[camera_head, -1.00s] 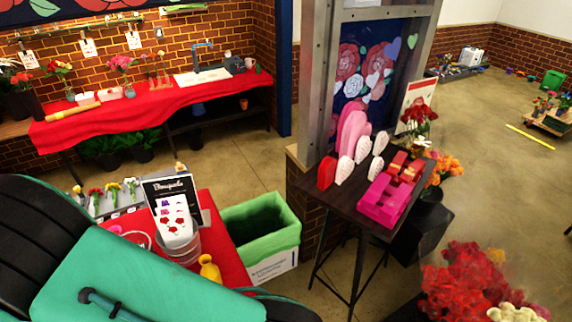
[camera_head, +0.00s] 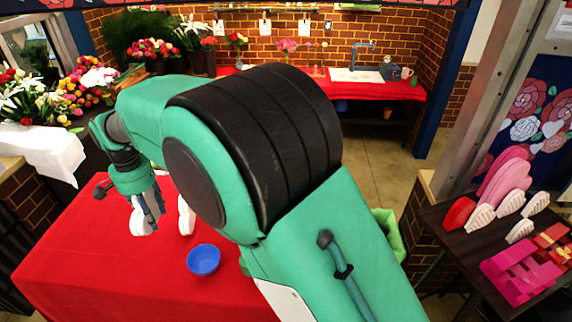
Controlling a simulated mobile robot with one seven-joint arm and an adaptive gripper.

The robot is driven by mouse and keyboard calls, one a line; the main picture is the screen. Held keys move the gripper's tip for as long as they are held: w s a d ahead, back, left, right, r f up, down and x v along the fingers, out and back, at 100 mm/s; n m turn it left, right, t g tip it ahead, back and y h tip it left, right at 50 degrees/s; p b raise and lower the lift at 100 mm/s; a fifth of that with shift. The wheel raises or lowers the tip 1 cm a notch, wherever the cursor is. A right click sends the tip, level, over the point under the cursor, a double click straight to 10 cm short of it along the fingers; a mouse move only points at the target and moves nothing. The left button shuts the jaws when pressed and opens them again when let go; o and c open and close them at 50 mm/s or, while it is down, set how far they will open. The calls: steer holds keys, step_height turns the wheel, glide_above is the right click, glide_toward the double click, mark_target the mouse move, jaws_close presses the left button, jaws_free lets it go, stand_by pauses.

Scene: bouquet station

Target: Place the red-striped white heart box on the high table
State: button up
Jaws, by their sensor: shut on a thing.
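My gripper (camera_head: 148,207) is at the left, over the red-covered table. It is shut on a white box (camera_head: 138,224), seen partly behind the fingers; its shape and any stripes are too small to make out. A second white piece (camera_head: 186,216) is just right of the gripper, apart from it. A tall dark table (camera_head: 465,257), which looks like the high table, stands at the right. On it stand several white heart boxes with faint stripes (camera_head: 481,217), a red heart box (camera_head: 458,213) and larger pink hearts (camera_head: 505,183).
A blue bowl (camera_head: 203,260) sits on the red-covered table (camera_head: 90,262). Pink boxes (camera_head: 520,277) and a red box (camera_head: 553,240) take up the dark table's front right. A metal post (camera_head: 490,100) rises behind it. My arm hides the middle of the view.

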steer(key=w+d+n, duration=0.2)
steer(key=w+d, duration=0.6)
steer(key=d, duration=0.5)
steer(key=w+d+n+p, duration=0.1)
steer(key=w+d+n, duration=0.2)
steer(key=w+d, duration=0.5)
steer(key=w+d+n+p, duration=0.1)
steer(key=w+d+n, duration=0.2)
steer(key=w+d, duration=0.6)
steer(key=shift+d+r, duration=0.15)
steer(key=shift+d, duration=4.2)
steer(key=d+n+p, duration=0.2)
steer(key=d+n, duration=0.6)
steer(key=d, duration=3.5)
steer(key=s+d+n, duration=0.2)
steer(key=s+d, duration=0.2)
steer(key=d, duration=0.5)
steer(key=s+d+n+p, duration=0.1)
steer(key=s+d+n, duration=0.1)
steer(key=s+d, duration=0.45)
steer(key=s+d+n, duration=0.2)
steer(key=s+d, duration=0.1)
steer(key=d, duration=0.7)
step_height(320, 180, down, 11)
steer(key=shift+d, duration=0.3)
